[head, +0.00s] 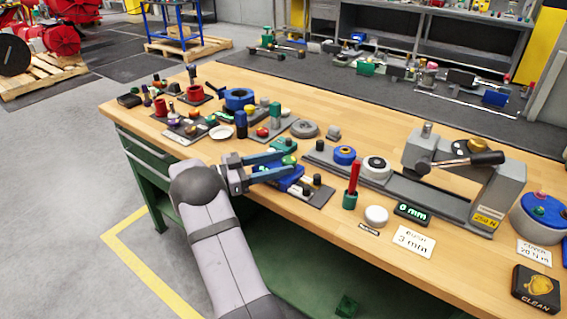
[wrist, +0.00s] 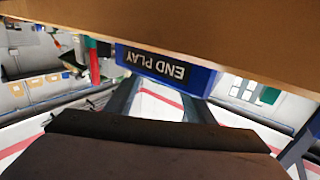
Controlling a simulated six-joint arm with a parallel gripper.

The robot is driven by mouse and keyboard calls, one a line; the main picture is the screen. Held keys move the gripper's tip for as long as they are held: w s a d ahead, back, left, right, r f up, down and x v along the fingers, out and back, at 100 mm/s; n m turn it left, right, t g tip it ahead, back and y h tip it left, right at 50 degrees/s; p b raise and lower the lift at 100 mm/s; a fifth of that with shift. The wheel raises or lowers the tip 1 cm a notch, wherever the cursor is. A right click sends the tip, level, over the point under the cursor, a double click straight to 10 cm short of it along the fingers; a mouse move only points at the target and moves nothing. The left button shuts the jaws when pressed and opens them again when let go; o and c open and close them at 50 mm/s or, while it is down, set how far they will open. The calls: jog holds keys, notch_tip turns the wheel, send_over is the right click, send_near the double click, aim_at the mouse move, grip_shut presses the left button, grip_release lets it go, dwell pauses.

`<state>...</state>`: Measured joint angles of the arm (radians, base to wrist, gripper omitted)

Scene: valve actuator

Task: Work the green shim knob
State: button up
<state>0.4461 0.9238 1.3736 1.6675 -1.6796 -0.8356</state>
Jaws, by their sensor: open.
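My gripper (head: 282,164) is open at the bench's front edge, with its two blue-grey fingers spread. A small green knob (head: 290,160) shows just beyond the fingertips; whether they touch it is not clear. A blue block (head: 293,184) on a dark plate lies close under and beside the fingers. In the wrist view a blue block marked END PLAY (wrist: 165,67) appears upside down ahead of the open fingers (wrist: 162,95). No green knob can be made out between the fingers there.
A red-handled tool in a green holder (head: 352,184), a white disc (head: 376,215) and a grey press (head: 465,180) stand to the right. Several small fixtures crowd the left, including a blue ring (head: 238,98). Bare wooden bench top (head: 345,108) lies behind.

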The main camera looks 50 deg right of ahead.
aim_at(255, 169)
jog(key=shift+v, duration=3.2)
jog(key=shift+a, duration=0.1)
jog(key=shift+s, duration=0.1)
